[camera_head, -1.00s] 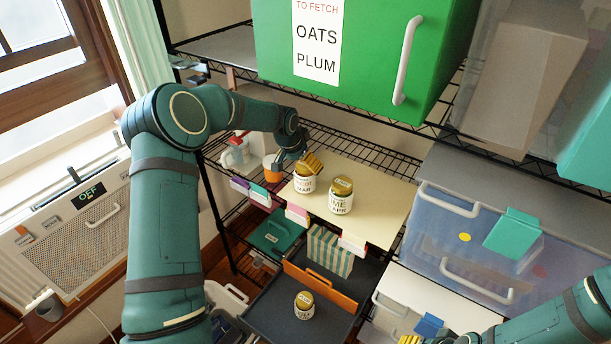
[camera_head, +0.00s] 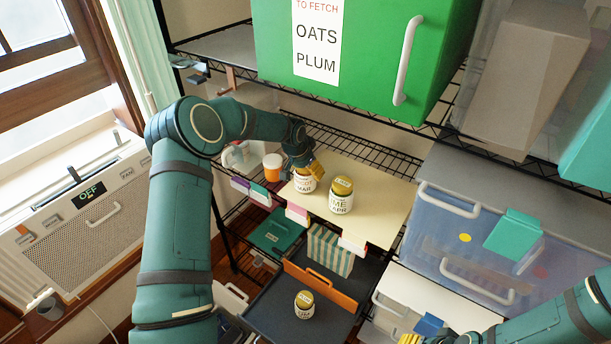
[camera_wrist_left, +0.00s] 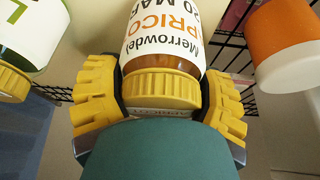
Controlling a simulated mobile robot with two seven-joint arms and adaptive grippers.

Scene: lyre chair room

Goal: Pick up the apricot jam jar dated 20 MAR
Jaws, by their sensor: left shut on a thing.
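The apricot jam jar (camera_head: 304,184) stands on the cream board on the wire shelf. In the left wrist view its label (camera_wrist_left: 165,35) reads APRICOT and 20 MAR, with a gold lid (camera_wrist_left: 160,90). My left gripper (camera_head: 312,168) has come down over the jar from above. In the left wrist view its yellow fingers (camera_wrist_left: 160,98) are shut on the lid from both sides. A second jar (camera_head: 341,196), labelled with LIME and APR, stands to its right. Yellow parts at the bottom edge of the head view look like my right gripper (camera_head: 437,339), mostly cut off.
An orange-and-white container (camera_head: 272,168) stands left of the jar. Another jar (camera_head: 304,304) sits on the dark tray (camera_head: 262,312) below. A green bin (camera_head: 370,50) hangs above on the upper shelf, and a blue clear box (camera_head: 455,240) is to the right.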

